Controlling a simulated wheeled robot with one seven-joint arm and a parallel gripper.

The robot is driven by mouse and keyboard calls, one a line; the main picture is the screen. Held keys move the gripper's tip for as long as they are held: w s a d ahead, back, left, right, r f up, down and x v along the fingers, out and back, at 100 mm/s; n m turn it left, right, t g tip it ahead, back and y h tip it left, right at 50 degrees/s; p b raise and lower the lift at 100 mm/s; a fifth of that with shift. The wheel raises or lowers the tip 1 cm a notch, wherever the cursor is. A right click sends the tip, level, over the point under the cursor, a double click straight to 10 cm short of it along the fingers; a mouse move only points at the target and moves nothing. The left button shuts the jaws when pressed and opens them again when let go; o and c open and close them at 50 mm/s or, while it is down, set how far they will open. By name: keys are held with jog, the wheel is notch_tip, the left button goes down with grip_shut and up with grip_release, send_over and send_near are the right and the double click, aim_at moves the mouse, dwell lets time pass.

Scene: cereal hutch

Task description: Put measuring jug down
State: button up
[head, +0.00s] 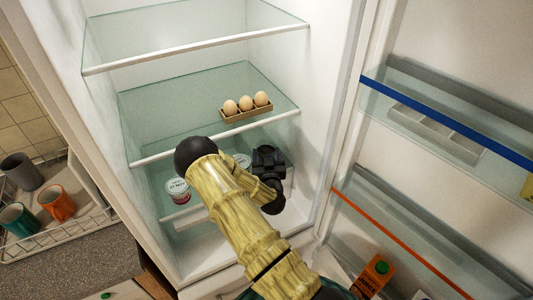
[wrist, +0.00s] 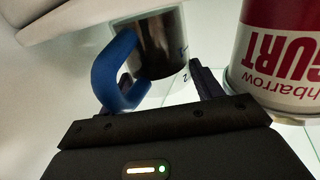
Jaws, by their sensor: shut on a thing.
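In the head view my gripper (head: 268,157) is inside the open fridge, at the right of a lower glass shelf.
A red and white yogurt pot (wrist: 284,50) stands close to the right of the jug in the wrist view. In the head view a yogurt pot (head: 178,190) stands left of my arm. An egg holder (head: 246,113) sits on the shelf above. The open door's racks (head: 445,120) are at right.

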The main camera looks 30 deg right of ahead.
jog(key=o, duration=0.7)
jog(key=shift+f, duration=0.15)
jog(key=o, duration=0.5)
jog(key=shift+r, duration=0.25)
jog(key=b+v, duration=0.3)
jog(key=v, duration=0.9)
jog(key=shift+f, duration=0.1)
jog(key=shift+d, duration=0.1)
